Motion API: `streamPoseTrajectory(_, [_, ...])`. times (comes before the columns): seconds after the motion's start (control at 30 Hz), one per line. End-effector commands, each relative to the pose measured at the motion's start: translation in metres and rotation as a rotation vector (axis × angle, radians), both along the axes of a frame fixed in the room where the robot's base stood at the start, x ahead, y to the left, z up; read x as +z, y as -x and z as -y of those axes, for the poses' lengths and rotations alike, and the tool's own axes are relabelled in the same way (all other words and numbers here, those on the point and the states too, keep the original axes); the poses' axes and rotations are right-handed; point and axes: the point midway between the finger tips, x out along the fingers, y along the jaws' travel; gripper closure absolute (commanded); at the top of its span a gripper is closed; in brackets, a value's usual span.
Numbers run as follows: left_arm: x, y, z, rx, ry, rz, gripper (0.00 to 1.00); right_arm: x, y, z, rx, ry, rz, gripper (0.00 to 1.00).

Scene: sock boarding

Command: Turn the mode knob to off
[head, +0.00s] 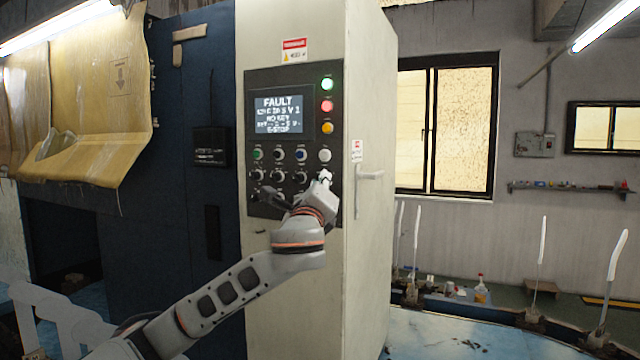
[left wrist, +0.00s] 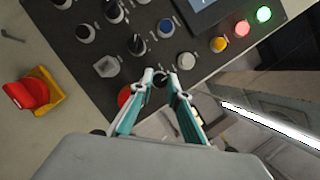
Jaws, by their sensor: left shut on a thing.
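The control panel (head: 292,90) is dark and upright on the pale cabinet front, with a row of coloured buttons above a row of black knobs. My left gripper (head: 324,178) is at the right end of the knob row. In the left wrist view, the left gripper (left wrist: 160,76) has its fingertips on either side of a small black knob (left wrist: 160,81) and is shut on it. The fingers partly cover this knob, and its label and pointer cannot be read, so I cannot tell its setting. My right gripper is in neither view.
The screen (head: 279,115) reads FAULT and E-STOP. Green, red and yellow lamps (head: 327,105) glow beside it. In the left wrist view, a red button (left wrist: 125,95) sits close beside the fingers, and a red rotary switch (left wrist: 25,92) on yellow is further left. A door handle (head: 370,175) projects at right.

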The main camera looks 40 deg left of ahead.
Motion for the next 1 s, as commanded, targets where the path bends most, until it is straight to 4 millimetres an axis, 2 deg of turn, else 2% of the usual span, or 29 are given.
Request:
streamPoseTrajectory(0.27, [0.0,0.0,0.0,0.002,0.0,0.0,1.0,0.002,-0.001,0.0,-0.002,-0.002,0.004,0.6])
streamPoseTrajectory(0.3, [0.0,0.0,0.0,0.001,-0.001,0.0,0.73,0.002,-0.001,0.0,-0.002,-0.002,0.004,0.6])
streamPoseTrajectory(0.33, [0.0,0.0,0.0,0.001,-0.001,0.0,0.67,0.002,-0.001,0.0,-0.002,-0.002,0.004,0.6])
streamPoseTrajectory(0.77, [-0.002,0.004,0.004,-0.003,-0.001,0.0,0.67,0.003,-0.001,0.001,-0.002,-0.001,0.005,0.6])
streamPoseTrajectory(1.0, [-0.013,0.034,0.025,-0.005,0.001,0.0,0.67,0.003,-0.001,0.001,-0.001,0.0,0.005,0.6])
